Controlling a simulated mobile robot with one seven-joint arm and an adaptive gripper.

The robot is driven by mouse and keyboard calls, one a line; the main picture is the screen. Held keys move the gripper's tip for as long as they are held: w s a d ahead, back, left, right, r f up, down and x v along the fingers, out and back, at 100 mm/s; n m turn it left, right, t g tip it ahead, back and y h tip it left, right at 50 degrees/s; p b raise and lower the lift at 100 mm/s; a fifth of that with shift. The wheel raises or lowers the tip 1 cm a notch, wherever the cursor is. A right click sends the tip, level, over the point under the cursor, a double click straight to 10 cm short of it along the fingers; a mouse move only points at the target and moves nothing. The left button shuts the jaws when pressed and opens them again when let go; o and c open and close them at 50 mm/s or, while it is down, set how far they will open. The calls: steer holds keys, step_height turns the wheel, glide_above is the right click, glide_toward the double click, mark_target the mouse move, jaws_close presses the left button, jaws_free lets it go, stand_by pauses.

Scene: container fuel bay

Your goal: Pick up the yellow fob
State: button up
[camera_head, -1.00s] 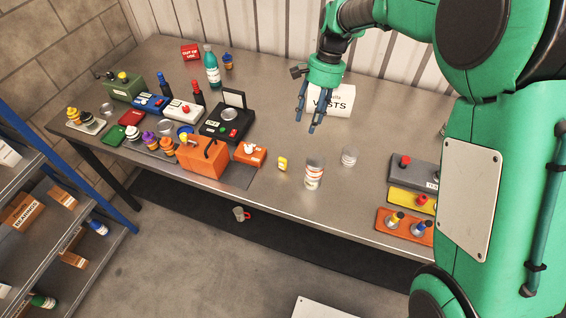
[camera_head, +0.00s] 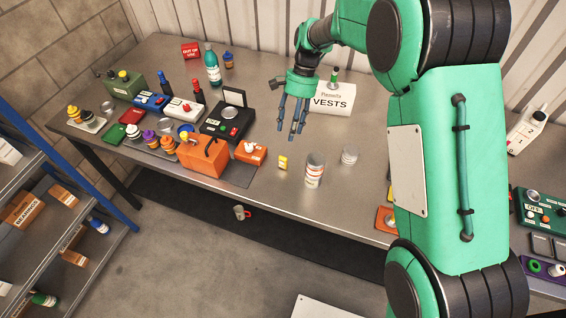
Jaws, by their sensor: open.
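The yellow fob (camera_head: 283,162) is a small yellow piece with a pale label, standing on the grey metal bench near its front edge. It is between the orange box with the white knob (camera_head: 250,152) and a striped can (camera_head: 314,170). My gripper (camera_head: 292,134) is above the bench, pointing down, with its blue-grey fingers apart and nothing between them. In the picture the fingertips are a little above the fob and apart from it. The exact height over the bench is hard to tell.
An orange toolbox (camera_head: 204,157) and a black device with a raised lid (camera_head: 227,122) stand left of the fob. A white VESTS box (camera_head: 331,99) is behind. The bench (camera_head: 262,190) is clear in front.

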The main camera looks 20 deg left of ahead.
mark_target(283, 160)
steer(key=shift+b+x, duration=0.55)
steer(key=shift+x, duration=3.45)
steer(key=shift+f, duration=0.1)
steer(key=shift+b+x, duration=0.65)
steer(key=shift+x, duration=1.9)
steer(key=shift+s+a, duration=0.1)
steer(key=c, duration=0.9)
